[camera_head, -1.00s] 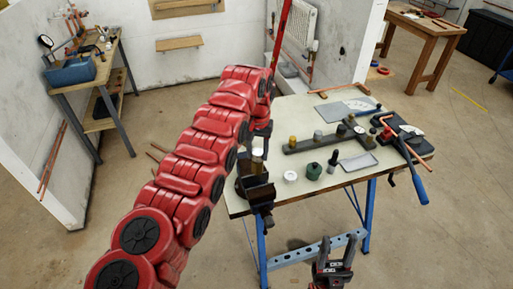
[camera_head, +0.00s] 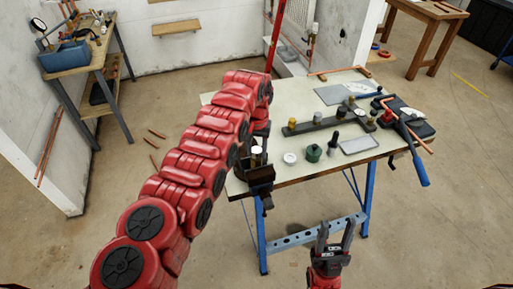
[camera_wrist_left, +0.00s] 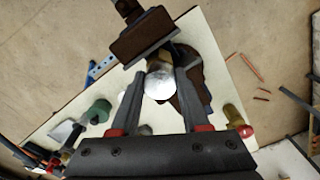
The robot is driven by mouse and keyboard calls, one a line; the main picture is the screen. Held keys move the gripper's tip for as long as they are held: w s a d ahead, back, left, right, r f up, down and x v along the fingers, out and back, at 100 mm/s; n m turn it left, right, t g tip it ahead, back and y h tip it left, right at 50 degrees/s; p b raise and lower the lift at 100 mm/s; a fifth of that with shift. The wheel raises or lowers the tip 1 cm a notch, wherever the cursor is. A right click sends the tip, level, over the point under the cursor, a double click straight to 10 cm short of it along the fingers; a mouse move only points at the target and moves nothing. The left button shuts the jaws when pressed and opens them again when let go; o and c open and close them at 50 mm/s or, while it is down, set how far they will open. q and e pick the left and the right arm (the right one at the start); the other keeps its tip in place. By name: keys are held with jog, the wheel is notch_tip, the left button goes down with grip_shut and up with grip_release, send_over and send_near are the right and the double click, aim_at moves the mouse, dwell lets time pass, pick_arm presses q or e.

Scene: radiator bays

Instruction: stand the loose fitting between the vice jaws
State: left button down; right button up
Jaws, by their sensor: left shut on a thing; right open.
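A dark brown vice (camera_head: 259,178) is fixed at the left front corner of the workbench (camera_head: 290,177). My left gripper (camera_head: 259,147) reaches down over it and is shut on the fitting (camera_head: 257,155), a small piece with a pale round top. In the left wrist view the fitting (camera_wrist_left: 158,83) is between the fingertips, beside the vice jaw (camera_wrist_left: 143,37). The fitting's lower part is hidden, so I cannot tell whether it touches the jaws or the floor of the gap. My right gripper (camera_head: 336,236) is open and empty in front of the bench.

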pick_arm(q)
jog(key=shift+f, duration=0.5)
jog(key=shift+c, duration=1.5)
grip_release()
